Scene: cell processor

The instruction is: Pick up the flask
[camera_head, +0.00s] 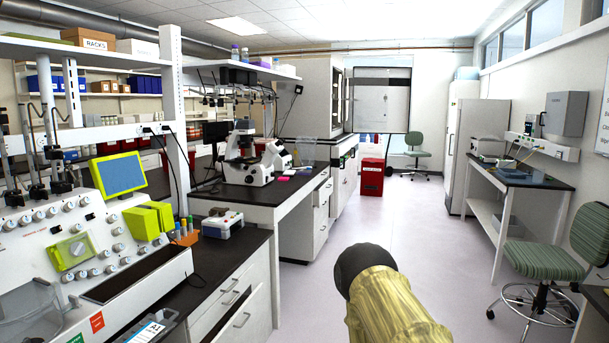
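I cannot pick out a flask with certainty in the head camera view. A clear rounded vessel (30,312) sits low in the front of the white cell processor (150,272) at the lower left, cut off by the picture's edge. I cannot tell whether it is a flask. A yellowish part of my arm with a dark round end rises from the bottom edge, right of centre. My gripper's fingers do not show.
A black-topped bench (225,255) holds the processor, a small white and blue device (222,224) and colored-capped tubes (184,230). A microscope (247,158) stands on the bench beyond. Green chairs (545,262) stand at the right. The middle floor (415,225) is clear.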

